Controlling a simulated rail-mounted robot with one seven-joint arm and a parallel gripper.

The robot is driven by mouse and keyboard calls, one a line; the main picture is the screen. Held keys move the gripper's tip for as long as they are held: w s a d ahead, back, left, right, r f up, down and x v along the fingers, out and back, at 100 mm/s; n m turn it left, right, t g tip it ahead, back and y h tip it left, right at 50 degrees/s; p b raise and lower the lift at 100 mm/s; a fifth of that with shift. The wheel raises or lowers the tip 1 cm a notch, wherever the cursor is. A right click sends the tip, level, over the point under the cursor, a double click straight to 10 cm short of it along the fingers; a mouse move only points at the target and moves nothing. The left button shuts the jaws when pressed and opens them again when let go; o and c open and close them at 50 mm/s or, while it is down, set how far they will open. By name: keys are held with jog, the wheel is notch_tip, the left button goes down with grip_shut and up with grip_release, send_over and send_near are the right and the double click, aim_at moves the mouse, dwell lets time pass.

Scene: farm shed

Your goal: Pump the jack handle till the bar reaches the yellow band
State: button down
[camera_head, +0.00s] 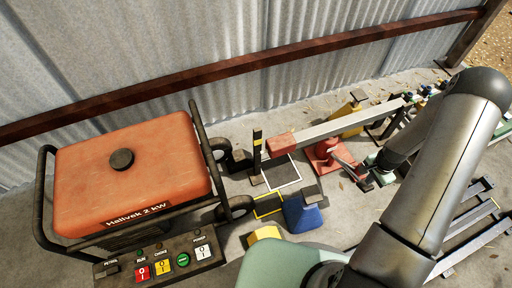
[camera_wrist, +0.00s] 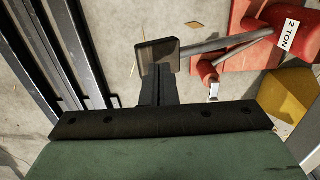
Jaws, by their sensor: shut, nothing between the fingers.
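The red jack (camera_head: 325,154) stands on the floor under the long grey bar (camera_head: 350,122); its "2 TON" label (camera_wrist: 290,34) shows in the wrist view. The bar's red end (camera_head: 280,143) is just right of a dark upright post (camera_head: 257,160) with a yellow band (camera_head: 257,142) near its top. I cannot tell how their heights compare. The jack handle (camera_wrist: 215,43) is a grey rod ending in a dark, flat grip (camera_wrist: 157,56). My gripper (camera_wrist: 158,80) is shut and empty, its fingertips at the grip's lower edge; contact is unclear. In the head view my arm partly hides the handle area.
A red generator (camera_head: 130,180) with a dark frame fills the left. A blue block (camera_head: 302,214) and a yellow block (camera_head: 262,235) lie in front of the post. Dark metal frames (camera_head: 470,225) lie at right. The corrugated wall (camera_head: 200,60) closes off the back.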

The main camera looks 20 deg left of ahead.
jog(key=shift+f, duration=0.1)
notch_tip(320, 180, down, 10)
jog(key=b, duration=0.7)
jog(key=shift+w+a, duration=0.35)
jog(key=shift+w, duration=0.05)
dwell(0.8)
jog(key=shift+s+d+r+p, duration=0.1)
jog(key=shift+s+r+p, duration=0.05)
jog(key=shift+r+p, duration=1.3)
jog(key=shift+s+d+r+p, duration=0.15)
jog(key=shift+r+p, duration=0.7)
jog(key=shift+r, duration=1.1)
jog(key=shift+s+d+r+p, duration=0.1)
jog(key=shift+r+p, duration=1.05)
jog(key=shift+r, duration=0.55)
notch_tip(320, 180, down, 10)
jog(key=b, duration=0.7)
jog(key=shift+w+a, duration=0.35)
jog(key=shift+w, duration=0.05)
jog(key=shift+s+d+r+p, duration=0.1)
jog(key=shift+s+r+p, duration=0.05)
jog(key=shift+r+p, duration=1.25)
jog(key=shift+s+d+r+p, duration=0.15)
jog(key=shift+r+p, duration=0.75)
jog(key=shift+r, duration=1.05)
jog(key=shift+s+d+r+p, duration=0.1)
jog(key=shift+r+p, duration=1.05)
jog(key=shift+r, duration=0.5)
